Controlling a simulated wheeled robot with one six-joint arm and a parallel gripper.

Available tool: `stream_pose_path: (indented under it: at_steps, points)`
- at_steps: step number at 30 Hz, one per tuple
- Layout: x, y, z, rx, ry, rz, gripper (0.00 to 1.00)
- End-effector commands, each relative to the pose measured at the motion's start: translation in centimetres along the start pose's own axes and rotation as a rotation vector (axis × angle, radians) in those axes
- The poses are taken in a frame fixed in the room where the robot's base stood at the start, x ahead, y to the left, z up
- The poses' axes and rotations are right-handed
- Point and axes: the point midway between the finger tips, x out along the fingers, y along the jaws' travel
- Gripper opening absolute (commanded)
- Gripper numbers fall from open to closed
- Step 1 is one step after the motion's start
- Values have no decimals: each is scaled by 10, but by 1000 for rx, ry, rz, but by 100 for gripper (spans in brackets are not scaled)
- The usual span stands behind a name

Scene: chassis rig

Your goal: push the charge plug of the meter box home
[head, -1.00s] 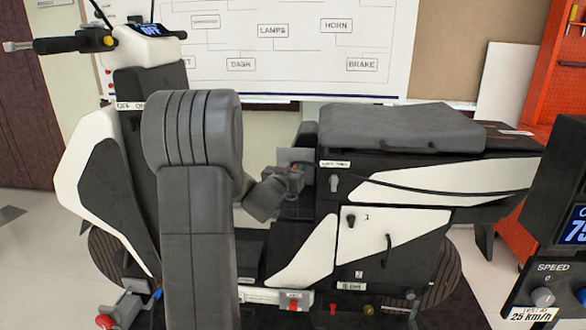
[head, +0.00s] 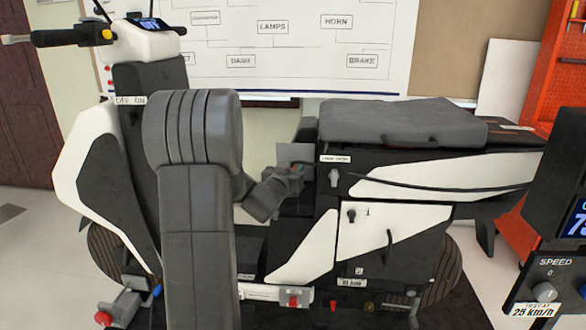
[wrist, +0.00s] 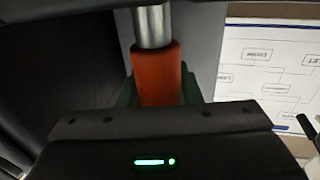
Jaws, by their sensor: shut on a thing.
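In the head view my gripper (head: 295,172) is small, beside a grey plate (head: 293,152) at the front of the seat. My forearm hides part of this area. I cannot make out the meter box or its socket clearly.
The scooter's seat (head: 400,122) and black-and-white side panel (head: 390,235) lie right of my gripper. The handlebar (head: 75,38) is at upper left. A display with a speed knob (head: 545,292) stands at the right edge. A whiteboard (head: 300,60) is behind.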

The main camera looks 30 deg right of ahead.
Motion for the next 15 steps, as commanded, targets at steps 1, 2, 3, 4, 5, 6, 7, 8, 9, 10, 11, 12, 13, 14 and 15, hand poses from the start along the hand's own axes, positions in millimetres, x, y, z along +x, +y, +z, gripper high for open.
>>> stream_pose_path:
  at_steps: [1, 2, 3, 4, 5, 6, 7, 8, 9, 10, 11, 12, 13, 14, 15]
  points:
    - [0, 0, 2, 0, 0, 0, 7]
    - [0, 0, 3, 0, 0, 0, 7]
    - [0, 0, 4, 0, 0, 0, 7]
    - [0, 0, 5, 0, 0, 0, 7]
    - [0, 0, 6, 0, 0, 0, 7]
    - [0, 0, 7, 0, 0, 0, 7]
    - [0, 0, 7, 0, 0, 0, 7]
    - [0, 0, 8, 0, 0, 0, 7]
    - [0, 0, 9, 0, 0, 0, 7]
    - [0, 0, 10, 0, 0, 0, 7]
    - [0, 0, 11, 0, 0, 0, 7]
    - [0, 0, 12, 0, 0, 0, 7]
    - [0, 0, 12, 0, 0, 0, 7]
    - [0, 0, 13, 0, 0, 0, 7]
    - [0, 0, 14, 0, 0, 0, 7]
